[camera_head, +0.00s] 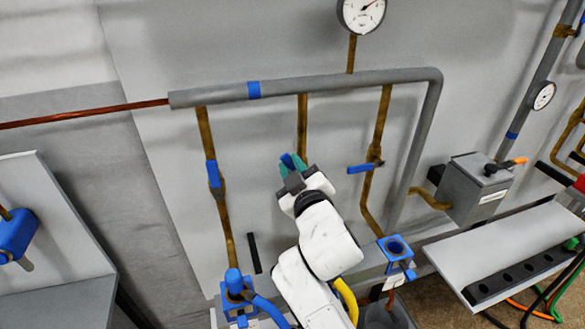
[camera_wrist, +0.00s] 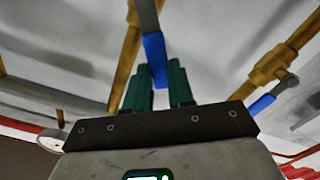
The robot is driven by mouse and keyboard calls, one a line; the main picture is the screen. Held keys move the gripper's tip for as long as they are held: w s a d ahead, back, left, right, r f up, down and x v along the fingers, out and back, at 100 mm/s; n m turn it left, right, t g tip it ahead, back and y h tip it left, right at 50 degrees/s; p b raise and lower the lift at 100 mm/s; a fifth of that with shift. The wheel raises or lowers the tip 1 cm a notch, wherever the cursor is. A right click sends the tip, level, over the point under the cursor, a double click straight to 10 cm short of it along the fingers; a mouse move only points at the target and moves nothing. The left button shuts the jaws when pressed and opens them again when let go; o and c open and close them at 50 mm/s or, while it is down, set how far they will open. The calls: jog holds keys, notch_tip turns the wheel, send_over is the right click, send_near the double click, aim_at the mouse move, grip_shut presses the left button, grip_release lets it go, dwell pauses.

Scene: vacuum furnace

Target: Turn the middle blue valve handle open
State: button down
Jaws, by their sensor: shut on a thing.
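The middle blue valve handle (camera_head: 287,160) is on the middle brass pipe (camera_head: 302,110), mostly hidden by my gripper in the head view. In the wrist view the blue handle (camera_wrist: 155,50), with a grey metal part at its upper end, runs down between my two teal fingers. My gripper (camera_head: 293,163) is shut on this handle; it also shows in the wrist view (camera_wrist: 160,82). How far the handle is turned is hard to tell. The left blue handle (camera_head: 213,174) lies along its pipe. The right blue handle (camera_head: 360,168) sticks out sideways from its pipe.
A grey horizontal pipe (camera_head: 300,86) runs above, with a round gauge (camera_head: 362,12) over it. The neighbouring right handle also shows in the wrist view (camera_wrist: 261,105). A grey box (camera_head: 476,190) and a shelf (camera_head: 510,250) stand at the right. Blue fittings (camera_head: 397,250) sit below.

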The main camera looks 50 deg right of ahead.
jog(key=shift+s+d+r+m+b, duration=0.2)
jog(key=shift+s+d+m+b, duration=0.25)
jog(key=shift+m, duration=0.7)
jog(key=shift+s+d+r+m+b, duration=0.25)
jog(key=shift+d+m, duration=0.4)
jog(key=shift+m, duration=0.55)
jog(key=shift+s+d+r+m+b, duration=0.15)
jog(key=shift+s+d+m+b, duration=0.3)
jog(key=shift+m, duration=0.7)
jog(key=shift+d, duration=0.15)
jog(key=c, duration=1)
grip_release()
jog(key=shift+o, duration=0.2)
jog(key=v, duration=1)
jog(key=shift+s+a, duration=0.3)
